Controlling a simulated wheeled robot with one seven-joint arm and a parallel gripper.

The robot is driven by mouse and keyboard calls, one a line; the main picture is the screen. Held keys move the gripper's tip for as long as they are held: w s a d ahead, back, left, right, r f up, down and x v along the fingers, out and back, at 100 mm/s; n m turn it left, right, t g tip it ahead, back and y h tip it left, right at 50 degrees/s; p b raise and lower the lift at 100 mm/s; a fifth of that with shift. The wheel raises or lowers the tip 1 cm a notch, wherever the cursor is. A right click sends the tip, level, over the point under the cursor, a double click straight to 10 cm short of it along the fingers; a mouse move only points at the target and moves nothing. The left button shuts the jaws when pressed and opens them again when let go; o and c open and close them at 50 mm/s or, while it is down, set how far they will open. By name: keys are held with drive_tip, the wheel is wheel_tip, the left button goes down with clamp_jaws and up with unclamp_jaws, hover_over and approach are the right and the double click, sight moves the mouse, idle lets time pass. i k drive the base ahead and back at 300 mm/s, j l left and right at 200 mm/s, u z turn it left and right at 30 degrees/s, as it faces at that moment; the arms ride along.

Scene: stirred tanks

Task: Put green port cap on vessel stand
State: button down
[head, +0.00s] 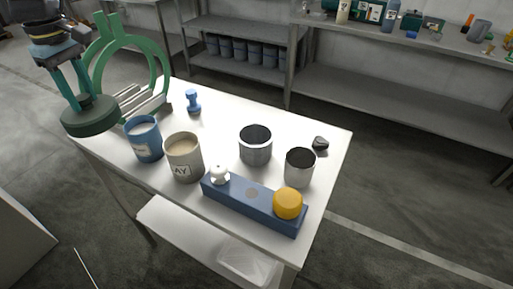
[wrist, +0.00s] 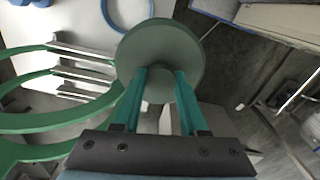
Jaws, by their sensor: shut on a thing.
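The green port cap (head: 93,118) is a dark green disc. My gripper (head: 76,100) is shut on its knob and holds it over the table's left end. In the wrist view the cap (wrist: 182,42) lies beyond my gripper's fingertips (wrist: 160,78), which hide part of the knob. A green frame of upright rings (head: 163,75) with grey slotted bars (head: 140,101) stands just right of the cap and may be the vessel stand. In the wrist view the green rings (wrist: 50,122) and bars (wrist: 85,66) lie left of the cap.
The white table (head: 228,118) holds a blue cup (head: 145,143), a beige cup (head: 184,162), two metal cups (head: 255,150) (head: 300,170) and a blue knobbed piece (head: 193,102). A blue block (head: 238,203) carries a white knob (head: 220,175) and a yellow cap (head: 288,204).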

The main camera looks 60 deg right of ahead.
sight(214, 130)
drive_tip(key=i+z, duration=0.55)
drive_tip(key=z, duration=0.2)
drive_tip(key=i+j+z, duration=0.2)
drive_tip(key=z, duration=0.2)
drive_tip(key=i+j+z, duration=0.35)
drive_tip(key=k+l, duration=0.05)
drive_tip(key=l, duration=0.05)
